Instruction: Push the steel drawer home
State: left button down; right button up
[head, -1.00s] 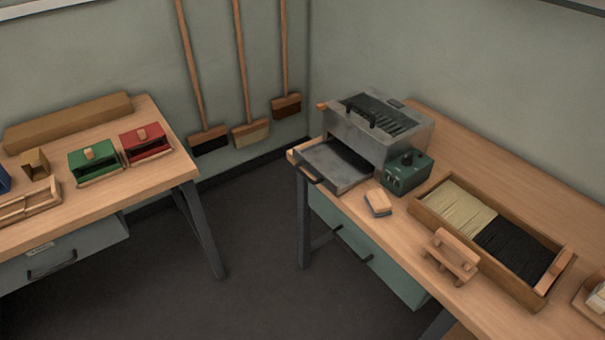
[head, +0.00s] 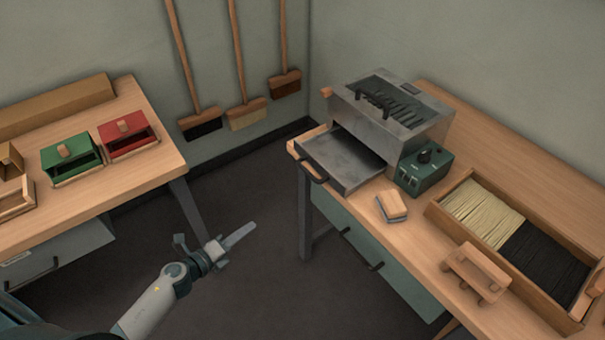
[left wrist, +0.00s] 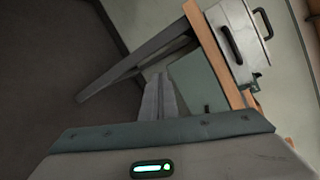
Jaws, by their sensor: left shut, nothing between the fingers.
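The steel drawer (head: 345,163) sticks out of the front of the grey steel machine (head: 391,115) on the right bench, with a dark handle (head: 313,173) on its front. In the left wrist view the drawer (left wrist: 237,45) shows at the upper right, near the bench edge. My left gripper (head: 240,236) is shut and empty, over the floor in front of the bench, lower than and left of the drawer and apart from it. Its closed fingers (left wrist: 159,97) also show in the left wrist view. My right gripper is not in view.
A green control box (head: 423,169) stands beside the machine. A small wooden block (head: 391,206) lies in front of it. A tray (head: 445,222) of pale and black bristles fills the bench to the right. The left bench (head: 120,188) holds green and red boxes. The floor between is clear.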

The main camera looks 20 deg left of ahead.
pick_arm(q)
jog(key=d+r+m+h, duration=0.2)
jog(key=r+m, duration=0.6)
jog(key=d+r+m+g+h, duration=0.1)
jog(key=d+r+m, duration=0.1)
jog(key=r+m, duration=0.6)
jog(key=shift+w+r+g+h+b, duration=0.3)
jog(key=shift+w+r+h+b, duration=0.1)
jog(key=shift+b, duration=0.05)
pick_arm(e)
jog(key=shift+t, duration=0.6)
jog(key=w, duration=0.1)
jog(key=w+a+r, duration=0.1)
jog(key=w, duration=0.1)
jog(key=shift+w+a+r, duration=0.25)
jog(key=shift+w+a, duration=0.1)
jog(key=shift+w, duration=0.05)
pick_arm(q)
jog(key=shift+w, duration=0.15)
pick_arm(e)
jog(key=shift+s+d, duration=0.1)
